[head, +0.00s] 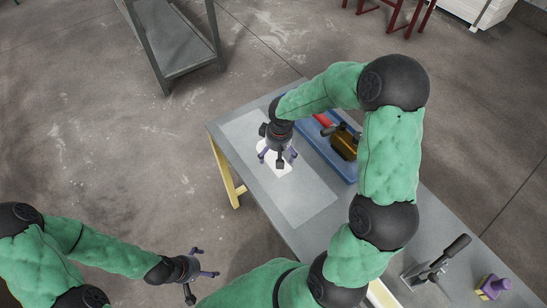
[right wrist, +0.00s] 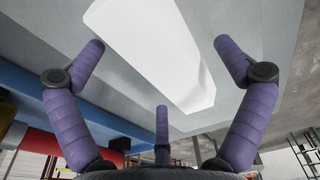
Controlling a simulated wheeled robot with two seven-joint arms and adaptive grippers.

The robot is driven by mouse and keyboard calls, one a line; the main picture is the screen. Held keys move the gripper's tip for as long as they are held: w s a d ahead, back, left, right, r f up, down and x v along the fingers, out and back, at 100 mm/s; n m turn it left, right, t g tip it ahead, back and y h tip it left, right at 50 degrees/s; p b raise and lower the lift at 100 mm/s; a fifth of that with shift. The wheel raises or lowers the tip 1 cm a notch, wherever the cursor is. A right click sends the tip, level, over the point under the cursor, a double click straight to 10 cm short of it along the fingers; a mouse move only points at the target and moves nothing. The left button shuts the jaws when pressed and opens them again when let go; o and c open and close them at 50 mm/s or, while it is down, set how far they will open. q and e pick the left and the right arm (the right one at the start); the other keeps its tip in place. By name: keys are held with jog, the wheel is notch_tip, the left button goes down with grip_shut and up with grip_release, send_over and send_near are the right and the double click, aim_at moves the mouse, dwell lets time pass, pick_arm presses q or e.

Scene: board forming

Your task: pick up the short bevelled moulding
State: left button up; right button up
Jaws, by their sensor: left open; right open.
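The short bevelled moulding is a white piece (head: 271,163) lying on the pale rectangular area of the grey table, partly hidden by my right gripper. In the right wrist view the white moulding (right wrist: 155,50) fills the upper middle, with a sloped edge along its right side. My right gripper (head: 279,158) is above it in the head view. Its purple fingers are spread on either side of the moulding in the right wrist view (right wrist: 162,85), and it is open and empty. My left gripper (head: 206,274) is open and empty, off the table at the lower left.
A blue tray (head: 343,168) with a red item (head: 323,119) and a dark-and-yellow tool (head: 344,146) lies just right of the moulding. A lever clamp (head: 435,264) and a purple-and-yellow object (head: 492,287) stand at the lower right. The pale area (head: 305,200) nearer me is clear.

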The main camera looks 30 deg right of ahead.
jog(key=c, duration=1.3)
jog(key=shift+c, duration=0.2)
jog(key=shift+r, duration=0.1)
jog(key=shift+r, duration=0.4)
notch_tip(320, 180, up, 2)
jog(key=shift+r+p, duration=0.1)
jog(key=shift+p, duration=0.7)
jog(key=s+a+r, duration=0.1)
jog(key=r, duration=0.1)
jog(key=s+a+r+p, duration=0.1)
jog(key=r, duration=0.1)
jog(key=s+a+r+p, duration=0.1)
jog(key=shift+s+r, duration=0.15)
jog(key=shift+r, duration=0.25)
jog(key=s+a+r+p, duration=0.1)
jog(key=s+a+r, duration=0.3)
jog(key=s+a, duration=0.2)
jog(key=shift+s+a+p, duration=0.2)
jog(key=shift+s+p, duration=0.2)
jog(key=shift+s, duration=0.15)
